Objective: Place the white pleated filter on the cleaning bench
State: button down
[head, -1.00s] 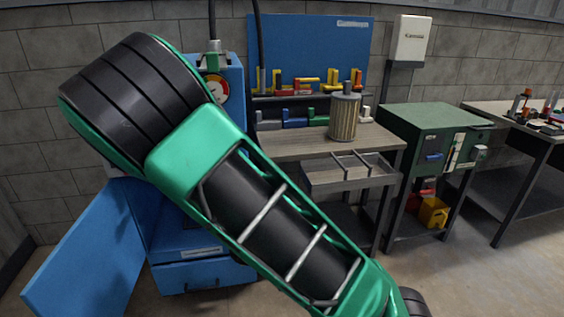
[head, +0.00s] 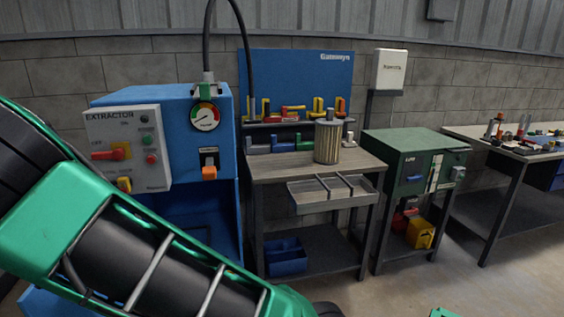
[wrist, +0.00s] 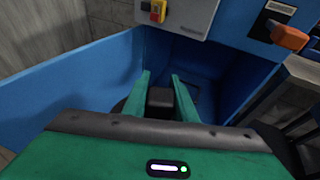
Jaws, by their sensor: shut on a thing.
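My gripper (wrist: 160,95) shows in the wrist view with two green fingers shut on a dark block (wrist: 160,98). Dark rounded edges show beside the fingers; whether they belong to the block's object is unclear, and no white pleats show there. The gripper is in front of the open blue extractor cabinet (head: 192,215), whose blue interior is behind it. In the head view, a cylindrical beige pleated filter (head: 327,143) with a grey top stands upright on the wooden bench (head: 275,167), apart from my gripper. The gripper itself is hidden in the head view.
The bench carries a divided tray (head: 310,197) at its front and coloured parts on a rack (head: 285,140) behind. A green cabinet (head: 400,150) stands right of it. The extractor's control box (head: 128,148) juts out at the left. Bench top left of the filter looks clear.

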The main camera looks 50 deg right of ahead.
aim_at(280, 164)
jog(key=u, duration=0.3)
jog(key=k, duration=1.35)
jog(key=z, duration=1.55)
jog(key=i, duration=1)
jog(key=u, duration=0.05)
